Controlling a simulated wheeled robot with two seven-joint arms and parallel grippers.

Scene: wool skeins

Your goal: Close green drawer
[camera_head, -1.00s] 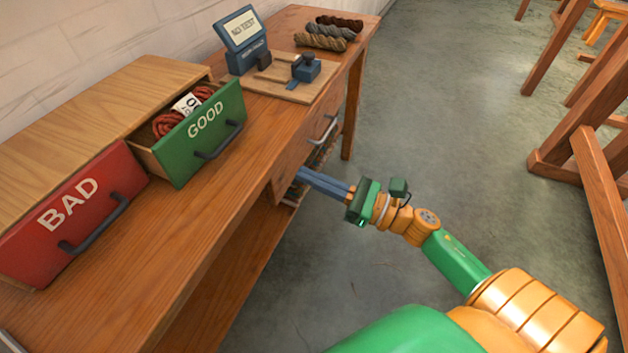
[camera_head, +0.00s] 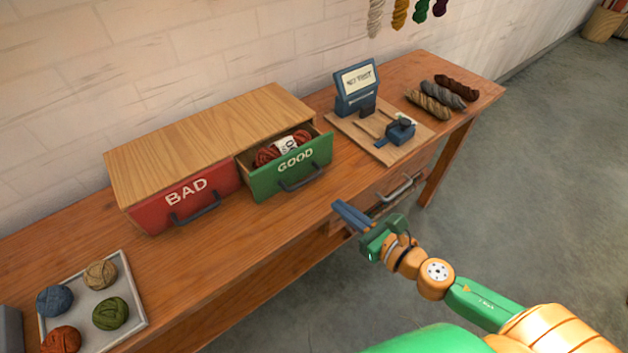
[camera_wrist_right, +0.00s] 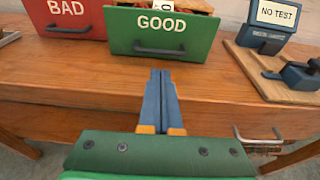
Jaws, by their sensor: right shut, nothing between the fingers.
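The green drawer (camera_head: 291,170), marked GOOD, stands pulled out of the wooden box on the table. A red-brown skein (camera_head: 283,149) with a white label lies inside it. The drawer's dark handle (camera_head: 302,179) faces me. In the right wrist view the green drawer front (camera_wrist_right: 160,35) is straight ahead, beyond the fingertips. My right gripper (camera_head: 339,205) is shut and empty. It is at the table's front edge, apart from the drawer and to its lower right. My left gripper is not in view.
The red BAD drawer (camera_head: 187,198) is left of the green one. A device with a screen (camera_head: 356,84) stands on a board at right, with several skeins beyond. A tray (camera_head: 139,311) of yarn balls lies at front left. The table (camera_head: 240,222) is clear before the drawers.

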